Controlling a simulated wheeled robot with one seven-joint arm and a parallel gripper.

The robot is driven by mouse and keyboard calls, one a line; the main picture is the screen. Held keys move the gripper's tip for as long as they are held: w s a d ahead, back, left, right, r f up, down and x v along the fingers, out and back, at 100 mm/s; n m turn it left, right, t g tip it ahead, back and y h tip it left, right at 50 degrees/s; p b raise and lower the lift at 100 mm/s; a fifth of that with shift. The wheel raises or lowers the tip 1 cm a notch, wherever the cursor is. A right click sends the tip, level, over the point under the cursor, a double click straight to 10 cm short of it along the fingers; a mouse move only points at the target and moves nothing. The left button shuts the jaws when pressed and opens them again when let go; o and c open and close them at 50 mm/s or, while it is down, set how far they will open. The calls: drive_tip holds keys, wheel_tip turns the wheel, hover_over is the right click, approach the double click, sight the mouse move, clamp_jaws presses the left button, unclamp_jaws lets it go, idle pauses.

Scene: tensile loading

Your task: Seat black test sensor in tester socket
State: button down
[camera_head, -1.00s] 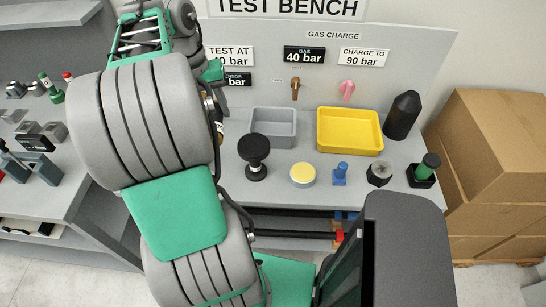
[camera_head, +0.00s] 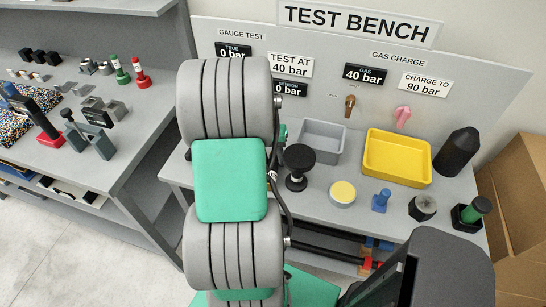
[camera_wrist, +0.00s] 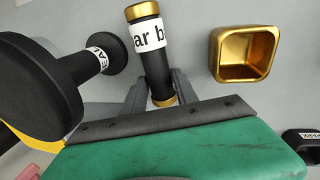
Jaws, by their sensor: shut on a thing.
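In the wrist view, my gripper (camera_wrist: 157,97) is shut on the black test sensor (camera_wrist: 158,75), a black cylinder with gold bands and a white label reading "ar b". A gold square cup with an open hollow (camera_wrist: 244,54) stands to the right of the sensor, apart from it; I cannot tell if it is the tester socket. A black round-headed knob (camera_wrist: 45,80) with a white-labelled end is on the left. In the head view my arm hides the gripper and the sensor.
On the bench are a black knob (camera_head: 297,165), a grey tray (camera_head: 320,140), a yellow tray (camera_head: 398,158), a yellow-topped disc (camera_head: 342,193) and a blue part (camera_head: 381,200). A black cylinder (camera_head: 457,153) stands at right. A side table with several parts is at left.

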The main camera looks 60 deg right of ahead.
drive_tip(key=shift+f, duration=0.15)
drive_tip(key=c, duration=0.9)
unclamp_jaws()
drive_tip(key=shift+c, duration=0.2)
wheel_tip(320, 180, up, 12)
drive_tip(key=w+b, duration=0.1)
drive_tip(key=w, duration=0.1)
drive_tip(key=w+a+r+n+t+h, duration=0.25)
drive_tip(key=w+a+n, duration=0.35)
drive_tip(key=w+a, duration=0.75)
drive_tip(key=a+n+t+y, duration=0.3)
drive_tip(key=a+n, duration=0.6)
drive_tip(key=a, duration=1.6)
drive_tip(key=shift+a+f, duration=0.25)
drive_tip(key=shift+f, duration=0.1)
drive_tip(key=shift+c, duration=0.5)
